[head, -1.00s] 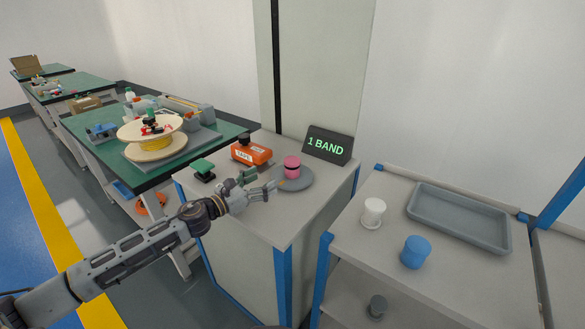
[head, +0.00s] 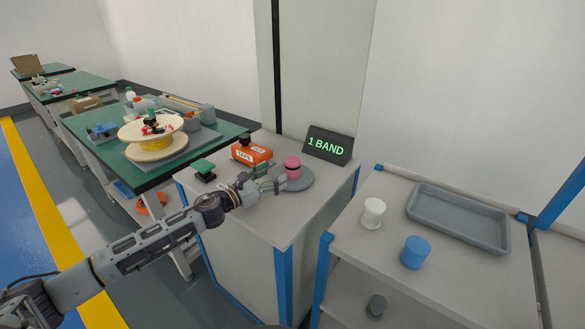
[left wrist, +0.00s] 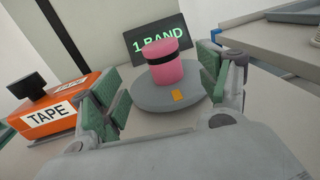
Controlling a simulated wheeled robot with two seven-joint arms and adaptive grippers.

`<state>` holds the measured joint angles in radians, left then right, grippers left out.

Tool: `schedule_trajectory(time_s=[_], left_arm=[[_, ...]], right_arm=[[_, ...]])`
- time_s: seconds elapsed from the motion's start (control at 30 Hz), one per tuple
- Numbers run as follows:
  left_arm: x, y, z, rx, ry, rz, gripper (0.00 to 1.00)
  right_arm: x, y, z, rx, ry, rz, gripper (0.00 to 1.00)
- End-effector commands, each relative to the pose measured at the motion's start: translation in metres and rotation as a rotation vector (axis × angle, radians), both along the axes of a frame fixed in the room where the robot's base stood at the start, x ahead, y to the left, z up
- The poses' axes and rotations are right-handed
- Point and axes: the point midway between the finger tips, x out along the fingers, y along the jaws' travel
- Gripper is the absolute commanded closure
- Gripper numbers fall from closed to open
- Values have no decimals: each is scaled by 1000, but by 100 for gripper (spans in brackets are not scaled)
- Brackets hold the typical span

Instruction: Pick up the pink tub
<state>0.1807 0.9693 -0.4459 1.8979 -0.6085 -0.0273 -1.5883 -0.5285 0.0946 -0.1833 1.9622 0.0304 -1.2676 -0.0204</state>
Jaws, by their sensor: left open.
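The pink tub (head: 293,167) stands upright on a round grey disc (head: 300,184) on the cabinet top, below the "1 BAND" sign. In the left wrist view the pink tub (left wrist: 165,65) has one dark band around it, and a small orange patch lies on the disc (left wrist: 150,98) in front of it. My left gripper (head: 277,179) is open beside the disc, pointing at the tub. In the left wrist view my left gripper (left wrist: 155,88) shows its green-padded fingers spread, with the tub ahead between them and nothing held. My right gripper is not in view.
An orange tape box (head: 251,152) and a green-topped item (head: 203,169) sit on the same cabinet top. The "1 BAND" sign (head: 328,146) stands behind the tub. A cart at right holds a white cup (head: 373,212), a blue cup (head: 415,251) and a grey tray (head: 459,218).

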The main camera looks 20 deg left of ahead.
Motion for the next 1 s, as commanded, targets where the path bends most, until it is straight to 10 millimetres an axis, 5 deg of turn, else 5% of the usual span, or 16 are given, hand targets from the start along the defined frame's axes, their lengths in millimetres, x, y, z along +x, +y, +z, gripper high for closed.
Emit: schedule_trajectory(time_s=[1.0], left_arm=[[38, -21, 1, 2, 0, -1, 24]], right_arm=[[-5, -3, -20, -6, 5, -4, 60]])
